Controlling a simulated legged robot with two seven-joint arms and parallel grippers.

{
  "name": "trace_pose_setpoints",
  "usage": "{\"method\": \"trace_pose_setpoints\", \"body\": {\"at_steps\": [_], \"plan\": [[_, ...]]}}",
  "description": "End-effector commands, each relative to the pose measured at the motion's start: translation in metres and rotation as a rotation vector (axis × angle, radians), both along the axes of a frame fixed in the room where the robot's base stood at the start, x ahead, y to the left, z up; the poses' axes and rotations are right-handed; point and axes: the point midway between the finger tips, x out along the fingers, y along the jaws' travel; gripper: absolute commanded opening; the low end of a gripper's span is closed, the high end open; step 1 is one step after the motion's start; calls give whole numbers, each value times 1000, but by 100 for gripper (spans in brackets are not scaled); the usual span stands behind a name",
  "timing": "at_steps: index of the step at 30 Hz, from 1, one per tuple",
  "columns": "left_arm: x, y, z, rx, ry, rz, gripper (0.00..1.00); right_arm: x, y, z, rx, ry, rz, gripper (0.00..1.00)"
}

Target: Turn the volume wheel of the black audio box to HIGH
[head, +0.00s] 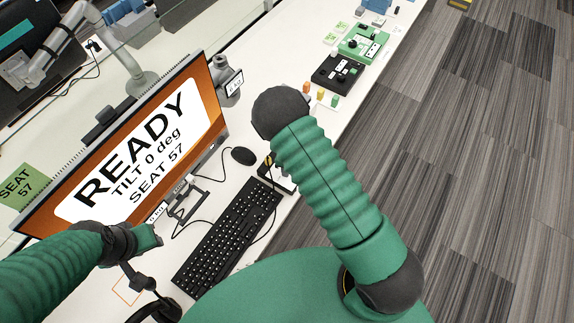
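A black box with knobs (338,74) lies on the white desk towards the back right; I cannot tell if it is the audio box. A small black and white item with a yellow mark (269,164) is partly hidden behind my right arm, beside the keyboard; it may be the audio box instead. No volume wheel or HIGH mark is readable. My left gripper (150,236) is in front of the monitor's lower edge, apart from both boxes; its fingers are too small to judge. My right arm rises across the middle to a dark rounded joint, and its gripper does not show.
A monitor (140,150) reading READY, TILT 0 deg, SEAT 57 stands at the left. A keyboard (228,238), mouse (243,156) and headset-like black item (155,305) lie near. Carpet lies beyond the desk's right edge.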

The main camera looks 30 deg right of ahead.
Motion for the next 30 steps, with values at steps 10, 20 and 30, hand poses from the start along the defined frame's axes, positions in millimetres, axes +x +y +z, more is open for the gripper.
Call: {"method": "trace_pose_setpoints", "body": {"at_steps": [10,20,30], "plan": [[0,0,1,0,0,0,36,5,-1,3,-3,-11,-30,0],[0,0,1,0,0,0,36,4,-1,2,-3,-11,-29,42],[0,0,1,0,0,0,36,1,0,1,-1,-4,-28,50]]}}
